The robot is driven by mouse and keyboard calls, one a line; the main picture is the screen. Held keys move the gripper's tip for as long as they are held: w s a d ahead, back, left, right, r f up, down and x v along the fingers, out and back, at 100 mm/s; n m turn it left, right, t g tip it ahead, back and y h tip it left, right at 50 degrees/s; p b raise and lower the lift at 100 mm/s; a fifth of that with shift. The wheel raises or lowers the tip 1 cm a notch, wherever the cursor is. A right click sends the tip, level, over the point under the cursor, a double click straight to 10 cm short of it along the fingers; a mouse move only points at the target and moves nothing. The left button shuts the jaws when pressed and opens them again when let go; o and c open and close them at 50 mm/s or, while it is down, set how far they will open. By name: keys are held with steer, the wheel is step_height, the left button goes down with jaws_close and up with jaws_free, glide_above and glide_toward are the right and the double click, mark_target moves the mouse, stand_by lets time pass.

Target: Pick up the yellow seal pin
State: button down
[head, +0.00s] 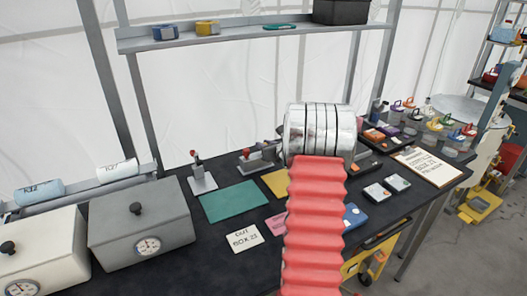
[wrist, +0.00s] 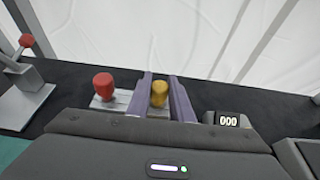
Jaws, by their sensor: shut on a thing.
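In the wrist view the yellow seal pin (wrist: 159,93) stands upright between the two purple-grey fingers of my gripper (wrist: 160,82). The fingers are shut on it. The pin's lower part is hidden behind the gripper body, so I cannot tell whether it still sits in the grey block (wrist: 104,102). A red pin (wrist: 103,84) stands on this block just left of my fingers. In the head view my arm hides the gripper and the yellow pin, while the red pin (head: 244,152) shows left of the arm.
A red-knobbed lever stand (wrist: 26,42) is on the left, and a small display reading 000 (wrist: 228,119) is on the right. A shelf (head: 240,38) spans above.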

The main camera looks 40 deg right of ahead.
step_height(320, 180, up, 10)
stand_by(0.6)
